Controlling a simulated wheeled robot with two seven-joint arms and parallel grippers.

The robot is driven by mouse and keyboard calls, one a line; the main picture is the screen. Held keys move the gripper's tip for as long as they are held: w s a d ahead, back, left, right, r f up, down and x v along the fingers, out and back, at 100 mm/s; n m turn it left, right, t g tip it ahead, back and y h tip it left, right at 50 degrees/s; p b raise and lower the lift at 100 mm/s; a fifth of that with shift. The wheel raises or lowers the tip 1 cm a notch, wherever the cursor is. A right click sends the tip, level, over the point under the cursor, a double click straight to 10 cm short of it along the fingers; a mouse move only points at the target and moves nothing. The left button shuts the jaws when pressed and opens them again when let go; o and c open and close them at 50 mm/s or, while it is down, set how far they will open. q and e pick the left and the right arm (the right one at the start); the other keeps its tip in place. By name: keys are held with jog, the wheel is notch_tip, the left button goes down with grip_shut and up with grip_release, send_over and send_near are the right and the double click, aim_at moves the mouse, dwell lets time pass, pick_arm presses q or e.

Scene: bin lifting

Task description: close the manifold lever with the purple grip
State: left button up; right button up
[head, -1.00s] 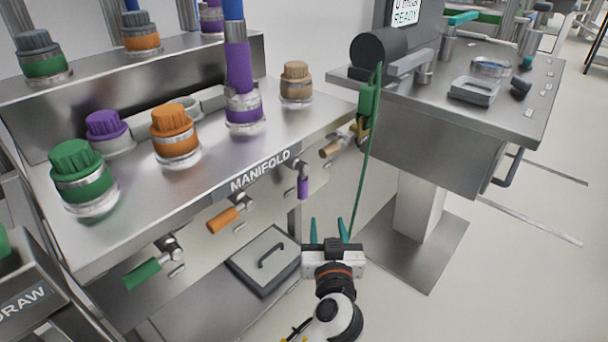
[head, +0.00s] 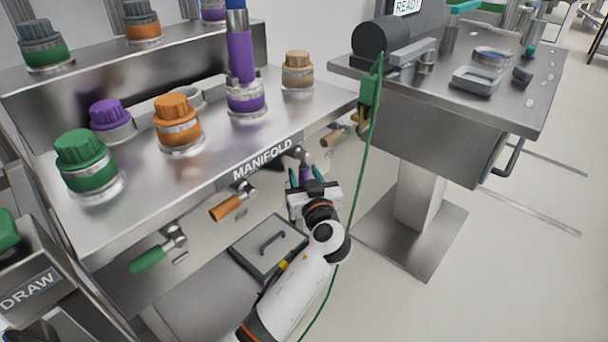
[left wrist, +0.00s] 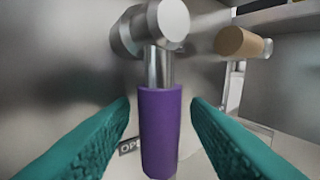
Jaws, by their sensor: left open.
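The manifold lever with the purple grip (left wrist: 160,130) hangs straight down from its metal pivot (left wrist: 150,28) in the left wrist view. In the head view its purple grip (head: 304,173) is partly hidden by my left gripper. My left gripper (head: 305,178) is open, its teal fingers pointing at the lever. In the left wrist view the left gripper's fingers (left wrist: 160,118) lie on either side of the purple grip, with a visible gap on both sides. A label beginning "OP" (left wrist: 127,146) shows behind the grip, partly covered. My right gripper is out of view.
The orange lever (head: 228,207) and green lever (head: 148,260) are to the left, both angled sideways. The tan lever (head: 333,138) is to the right. A green cable (head: 362,180) hangs beside my left arm.

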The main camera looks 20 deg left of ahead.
pick_arm(q)
jog(key=shift+w+a, duration=0.2)
jog(key=shift+w, duration=0.05)
grip_shut()
